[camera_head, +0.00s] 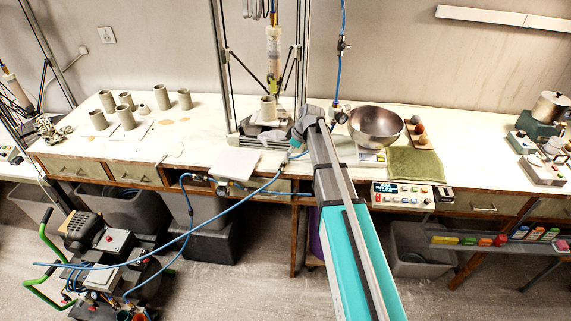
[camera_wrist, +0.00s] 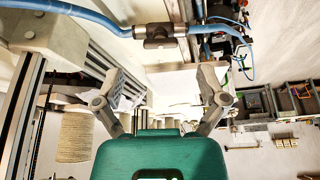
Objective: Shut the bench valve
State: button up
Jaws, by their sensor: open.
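A metal inline valve body (camera_wrist: 160,38) sits on a blue hose across the top of the wrist view, with a dark piece on it. It is beyond my gripper's fingers and apart from them. In the head view, hose fittings with a valve-like part (camera_head: 222,188) are at the bench's front edge; another fitting (camera_head: 342,45) is on the hanging blue hose. I cannot tell which of these matches the wrist view, or the handle's exact angle. My gripper (camera_wrist: 163,88) has its two fingers spread wide, with nothing between them. In the head view my arm hides most of it.
The clay printer's frame (camera_head: 222,75) stands close by my arm, with a beige pot (camera_head: 268,108) inside. A grey bowl (camera_head: 375,126) and green cloth (camera_head: 415,162) lie to the right. A control box (camera_head: 403,195) is at the front edge. The blue hose crosses before the bench.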

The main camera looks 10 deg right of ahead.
aim_at(284, 162)
jog(key=shift+b+x, duration=1.65)
jog(key=shift+x, duration=0.5)
jog(key=shift+a, duration=0.15)
jog(key=c, duration=1.2)
jog(key=shift+o, duration=0.2)
